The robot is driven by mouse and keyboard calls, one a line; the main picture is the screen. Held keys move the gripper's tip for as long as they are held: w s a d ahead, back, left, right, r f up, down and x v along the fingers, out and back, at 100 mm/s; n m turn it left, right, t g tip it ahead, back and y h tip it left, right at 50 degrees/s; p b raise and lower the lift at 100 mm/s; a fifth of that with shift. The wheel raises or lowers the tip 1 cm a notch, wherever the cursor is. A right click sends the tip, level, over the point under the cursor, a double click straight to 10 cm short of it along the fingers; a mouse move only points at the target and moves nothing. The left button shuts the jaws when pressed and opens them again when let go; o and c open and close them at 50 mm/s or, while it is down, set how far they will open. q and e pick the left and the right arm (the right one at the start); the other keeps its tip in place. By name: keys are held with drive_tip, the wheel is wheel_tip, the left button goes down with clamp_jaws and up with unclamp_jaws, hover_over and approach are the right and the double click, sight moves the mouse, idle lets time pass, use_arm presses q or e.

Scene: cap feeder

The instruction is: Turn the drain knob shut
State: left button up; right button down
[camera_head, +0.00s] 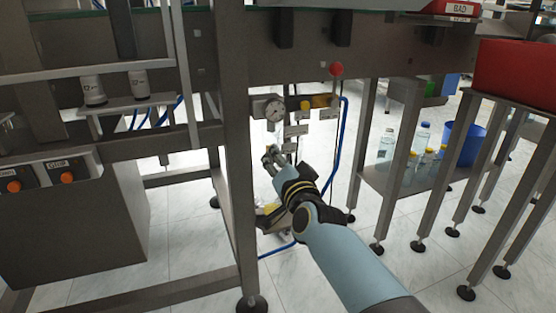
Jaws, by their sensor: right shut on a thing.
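A round pressure gauge (274,110) sits on the air unit behind the frame post. A pale, clear bowl (274,133) hangs below the gauge. My right gripper (270,154) reaches up from the lower right to the bottom of this bowl. Its fingers are shut at the place of the drain knob, which they almost wholly hide. How far the knob is turned cannot be told. My left gripper is not in view.
A steel post (234,170) stands close left of my right gripper. A low shelf (400,187) with bottles stands further right.

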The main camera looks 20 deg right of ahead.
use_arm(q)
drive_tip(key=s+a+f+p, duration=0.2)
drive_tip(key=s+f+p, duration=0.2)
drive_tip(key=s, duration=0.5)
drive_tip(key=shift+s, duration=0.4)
use_arm(e)
drive_tip(key=shift+f+n+t+y, duration=0.15)
drive_tip(key=shift+n+y, duration=0.1)
drive_tip(key=shift+n, duration=4.25)
drive_tip(key=shift+r+n+t+y, duration=0.15)
drive_tip(key=shift+n+y, duration=0.1)
drive_tip(key=shift+n, duration=4.25)
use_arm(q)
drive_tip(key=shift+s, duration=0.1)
use_arm(e)
drive_tip(key=shift+s+f, duration=0.1)
drive_tip(key=shift+f, duration=0.05)
